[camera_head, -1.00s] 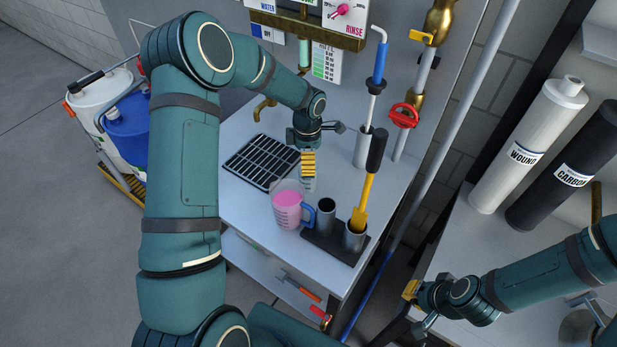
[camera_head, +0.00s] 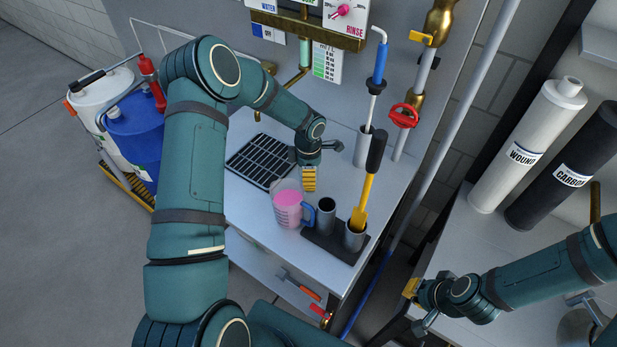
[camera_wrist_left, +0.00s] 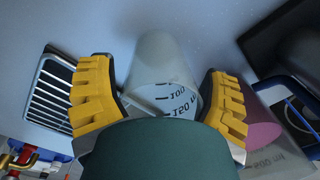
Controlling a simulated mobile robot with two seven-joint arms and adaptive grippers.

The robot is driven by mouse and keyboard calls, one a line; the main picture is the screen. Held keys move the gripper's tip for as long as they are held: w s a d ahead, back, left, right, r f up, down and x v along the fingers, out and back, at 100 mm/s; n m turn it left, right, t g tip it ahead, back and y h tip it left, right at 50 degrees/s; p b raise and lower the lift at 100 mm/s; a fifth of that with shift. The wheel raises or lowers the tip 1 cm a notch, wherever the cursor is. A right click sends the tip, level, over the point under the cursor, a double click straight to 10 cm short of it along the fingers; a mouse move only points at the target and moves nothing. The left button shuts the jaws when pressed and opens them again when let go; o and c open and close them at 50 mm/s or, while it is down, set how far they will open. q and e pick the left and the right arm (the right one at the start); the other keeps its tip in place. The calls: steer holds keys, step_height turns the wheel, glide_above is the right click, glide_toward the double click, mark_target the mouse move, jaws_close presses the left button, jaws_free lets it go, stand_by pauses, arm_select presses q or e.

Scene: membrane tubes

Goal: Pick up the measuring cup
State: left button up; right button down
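A translucent pale cup (camera_wrist_left: 162,65) with printed marks of 100 and 150 lies between my left gripper's yellow fingers in the left wrist view. My left gripper (camera_head: 309,179) is open, with its fingers on either side of this cup; whether they touch it is unclear. It also shows in the left wrist view (camera_wrist_left: 160,100). The head view does not clearly show the pale cup. A clear jug (camera_head: 289,206) with pink liquid and a blue handle stands beside the gripper, nearer the front. My right gripper (camera_head: 411,289) is at the lower right, its finger gap not clear.
A dark holder (camera_head: 331,245) with grey cylinders stands right of the jug, one holding a yellow-and-black tool (camera_head: 367,185). A black grate (camera_head: 262,160) lies to the left. A grey cylinder (camera_head: 362,146) with a blue-handled rod stands behind. Bare counter (camera_head: 245,208) lies front left.

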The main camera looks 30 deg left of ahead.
arm_select(q)
steer(key=shift+c, duration=1.2)
steer(key=shift+r, duration=0.1)
steer(key=shift+c, duration=0.4)
